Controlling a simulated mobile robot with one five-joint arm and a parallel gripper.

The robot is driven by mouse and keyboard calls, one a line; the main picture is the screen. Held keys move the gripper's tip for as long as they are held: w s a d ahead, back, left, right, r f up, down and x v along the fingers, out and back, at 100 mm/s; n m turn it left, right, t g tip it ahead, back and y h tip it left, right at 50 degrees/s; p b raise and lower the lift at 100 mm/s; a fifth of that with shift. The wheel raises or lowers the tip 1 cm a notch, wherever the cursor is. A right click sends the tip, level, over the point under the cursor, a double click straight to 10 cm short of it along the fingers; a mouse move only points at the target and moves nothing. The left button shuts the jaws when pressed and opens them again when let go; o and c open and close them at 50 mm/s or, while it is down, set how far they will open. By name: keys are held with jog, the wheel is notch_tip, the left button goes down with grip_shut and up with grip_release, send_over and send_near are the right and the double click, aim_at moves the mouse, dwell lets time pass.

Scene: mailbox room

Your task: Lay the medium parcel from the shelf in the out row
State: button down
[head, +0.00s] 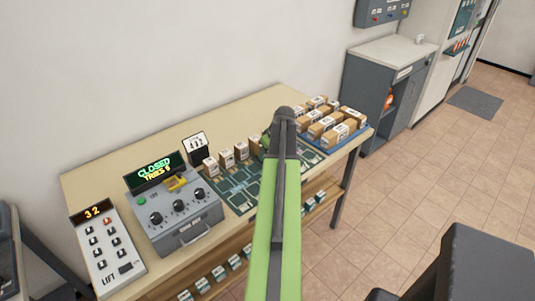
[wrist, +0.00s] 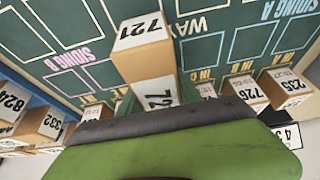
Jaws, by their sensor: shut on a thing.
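A cardboard parcel (wrist: 142,50) with white labels reading 721 is in my gripper (wrist: 162,112). It shows at the upper middle of the wrist view, in front of my gripper's dark edge, over the dark green mat (wrist: 225,50). The mat has white outlined boxes and words such as SIDING A, SIDING B and WAY. In the head view my arm hides the gripper and most of the held parcel, and the mat (head: 238,185) lies beneath. I cannot read any OUT marking. Whether the parcel touches the mat is unclear.
Several parcels (head: 226,158) stand along the mat's back edge. A blue tray (head: 347,143) of parcels is at the table's right end. A dial box (head: 178,215) reading CLOSED and a LIFT panel (head: 104,248) stand left. A lower shelf (head: 250,284) holds small labelled items.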

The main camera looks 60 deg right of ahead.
jog(key=p+v, duration=0.2)
jog(key=v, duration=0.1)
jog(key=p+v, duration=0.1)
jog(key=shift+w+d+r+p, duration=0.3)
jog(key=shift+r+p, duration=0.1)
jog(key=shift+r, duration=0.1)
jog(key=s+r+p, duration=0.5)
jog(key=s, duration=0.5)
jog(key=shift+s+d+r+p, duration=0.3)
jog(key=shift+s, duration=0.1)
